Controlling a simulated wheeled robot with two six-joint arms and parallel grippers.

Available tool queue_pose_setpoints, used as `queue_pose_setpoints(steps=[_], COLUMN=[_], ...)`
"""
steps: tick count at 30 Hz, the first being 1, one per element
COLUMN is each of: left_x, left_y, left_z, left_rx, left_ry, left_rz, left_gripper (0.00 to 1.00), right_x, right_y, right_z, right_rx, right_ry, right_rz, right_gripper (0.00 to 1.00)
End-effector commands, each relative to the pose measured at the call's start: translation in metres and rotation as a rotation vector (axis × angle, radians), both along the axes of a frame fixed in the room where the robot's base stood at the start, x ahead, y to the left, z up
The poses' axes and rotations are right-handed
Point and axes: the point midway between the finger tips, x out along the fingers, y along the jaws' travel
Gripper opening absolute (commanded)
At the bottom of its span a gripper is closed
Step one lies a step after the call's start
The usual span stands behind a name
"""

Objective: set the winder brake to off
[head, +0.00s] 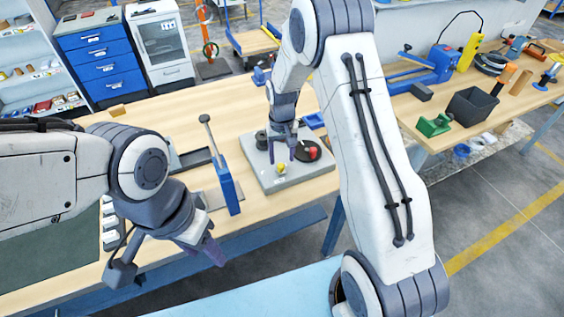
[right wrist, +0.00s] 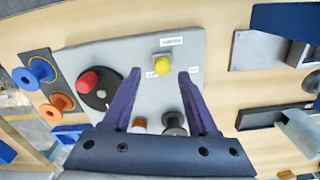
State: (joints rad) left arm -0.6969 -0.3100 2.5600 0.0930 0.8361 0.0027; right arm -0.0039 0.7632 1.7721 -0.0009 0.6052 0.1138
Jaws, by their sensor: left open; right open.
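The winder is a light grey plate (head: 262,178) on the wooden bench, carrying a dark disc with a red knob (head: 312,151). A small yellow knob (head: 281,168) sits near its front edge. In the right wrist view the yellow knob (right wrist: 163,58) has small white labels on both sides and a larger label (right wrist: 171,41); I cannot read them. My right gripper (head: 282,156) is open above the plate. In its wrist view the fingertips (right wrist: 160,75) stand either side of the knob's line, apparently not touching it. My left gripper (head: 208,248) is open and empty near the bench's front edge.
A blue post with a grey lever (head: 228,186) stands left of the plate. A dark spool (right wrist: 174,122) and an orange-brown piece (right wrist: 140,124) show between my right fingers. Blue (right wrist: 40,68) and orange (right wrist: 62,101) spools lie beside the plate. A second bench (head: 520,100) stands right.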

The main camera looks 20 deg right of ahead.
Motion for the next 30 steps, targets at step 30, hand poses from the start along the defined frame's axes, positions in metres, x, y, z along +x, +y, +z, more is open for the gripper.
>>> queue_pose_setpoints(steps=[30], left_x=[0.0], left_y=[0.0], left_z=[-0.02], left_rx=[0.0], left_ry=[0.0], left_rz=[-0.001], left_gripper=[0.5], right_x=[-0.001], right_y=[0.001], right_z=[0.077], right_rx=[0.0], right_ry=[-0.001], right_rz=[0.004], right_gripper=[0.59])
